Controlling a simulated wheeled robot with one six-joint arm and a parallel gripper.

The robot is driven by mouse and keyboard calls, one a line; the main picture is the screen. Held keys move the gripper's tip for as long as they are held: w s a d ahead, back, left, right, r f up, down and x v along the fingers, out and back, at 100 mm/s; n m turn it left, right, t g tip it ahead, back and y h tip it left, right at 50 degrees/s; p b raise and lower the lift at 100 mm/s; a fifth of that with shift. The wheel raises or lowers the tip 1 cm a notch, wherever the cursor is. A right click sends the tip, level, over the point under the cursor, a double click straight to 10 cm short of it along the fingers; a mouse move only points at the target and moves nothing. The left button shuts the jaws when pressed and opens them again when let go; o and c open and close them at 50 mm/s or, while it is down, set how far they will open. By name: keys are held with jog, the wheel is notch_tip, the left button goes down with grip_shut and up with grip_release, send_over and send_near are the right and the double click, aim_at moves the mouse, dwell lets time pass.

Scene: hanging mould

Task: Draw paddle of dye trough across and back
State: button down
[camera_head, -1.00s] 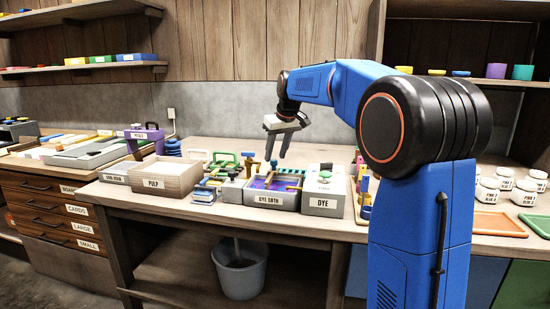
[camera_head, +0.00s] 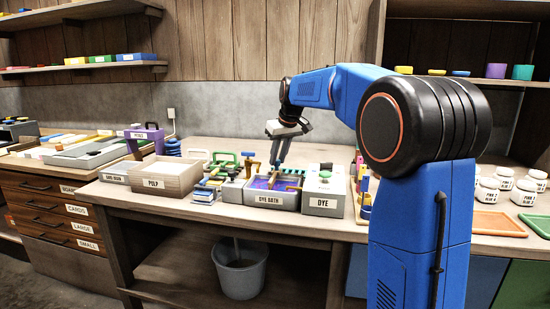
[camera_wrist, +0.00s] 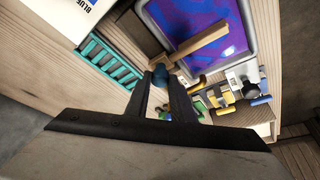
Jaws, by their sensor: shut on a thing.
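The dye bath (camera_head: 269,198) is a grey trough of purple-blue liquid on the bench, and its rim also shows in the wrist view (camera_wrist: 256,30). The wooden paddle (camera_wrist: 205,48) lies across the trough, with a blue knob (camera_wrist: 161,76) at its near end in the wrist view. My gripper (camera_head: 277,164) is low over the back of the trough. In the wrist view my gripper (camera_wrist: 160,80) is shut on the blue knob, its fingers on either side. The fingers partly hide the knob, and the head view is too small to show the contact.
The grey dye box (camera_head: 338,202) with a green knob stands close on the right. The pulp box (camera_head: 168,184) and small coloured tools (camera_head: 207,188) stand on the left. A teal rack (camera_wrist: 117,62) shows beside the trough in the wrist view. Bare bench lies behind.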

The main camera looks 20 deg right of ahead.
jog(key=s+d, duration=0.1)
jog(key=d, duration=0.1)
jog(key=s+d, duration=0.3)
jog(key=d, duration=0.1)
jog(key=shift+s+d, duration=0.25)
jog(key=shift+d, duration=0.15)
jog(key=c, duration=1.6)
grip_release()
jog(key=shift+s+d, duration=0.1)
jog(key=shift+d, duration=0.05)
jog(key=shift+o, duration=0.2)
jog(key=shift+r, duration=0.1)
jog(key=v, duration=1.7)
jog(key=shift+r, duration=0.1)
